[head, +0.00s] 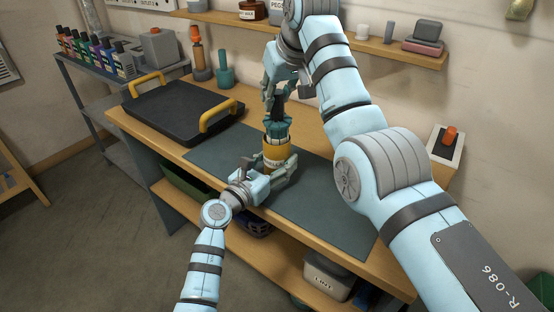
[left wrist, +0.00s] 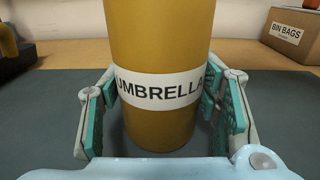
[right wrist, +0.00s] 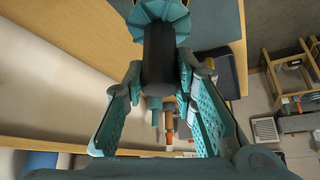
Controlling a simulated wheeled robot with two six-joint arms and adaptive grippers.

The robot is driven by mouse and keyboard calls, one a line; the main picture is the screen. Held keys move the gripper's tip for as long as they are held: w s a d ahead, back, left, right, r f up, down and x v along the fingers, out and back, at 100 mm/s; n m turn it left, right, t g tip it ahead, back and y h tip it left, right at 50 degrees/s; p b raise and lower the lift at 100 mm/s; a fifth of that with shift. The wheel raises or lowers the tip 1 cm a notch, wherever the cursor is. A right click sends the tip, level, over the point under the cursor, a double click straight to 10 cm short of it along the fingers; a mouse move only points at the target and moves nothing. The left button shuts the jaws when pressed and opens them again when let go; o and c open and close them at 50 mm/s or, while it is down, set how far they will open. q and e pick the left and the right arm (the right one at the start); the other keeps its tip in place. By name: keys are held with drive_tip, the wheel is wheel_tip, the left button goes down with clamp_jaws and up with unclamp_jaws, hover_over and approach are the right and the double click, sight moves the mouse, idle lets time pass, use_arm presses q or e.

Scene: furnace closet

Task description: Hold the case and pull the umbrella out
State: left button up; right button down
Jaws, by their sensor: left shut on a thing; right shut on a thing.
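The case (head: 276,152) is a mustard-yellow cylinder with a white UMBRELLA label, upright on the dark mat. My left gripper (head: 277,176) is shut around its lower part; in the left wrist view the fingers flank the case (left wrist: 160,120) at the label. The umbrella (head: 277,130) shows as teal folded fabric above the case's rim, with a black handle above it. My right gripper (head: 274,98) is shut on the handle from above. The right wrist view shows the black handle (right wrist: 159,58) between its fingers and the teal fabric beyond. The umbrella's lower part is hidden in the case.
The dark mat (head: 225,150) lies on a wooden workbench. A black tray (head: 170,108) with yellow handles stands at the bench's left. A wall shelf (head: 375,45) runs above the bench. A BIN BAGS box (left wrist: 294,35) stands at the right in the left wrist view.

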drive_tip(key=shift+r, duration=0.55)
drive_tip(key=shift+r, duration=0.1)
drive_tip(key=shift+r, duration=0.9)
drive_tip(key=shift+s+r+t, duration=0.2)
drive_tip(key=shift+s+r, duration=0.05)
drive_tip(key=shift+r, duration=0.25)
drive_tip(key=shift+s+r+t, duration=0.2)
drive_tip(key=shift+r, duration=0.25)
drive_tip(key=shift+r, duration=1)
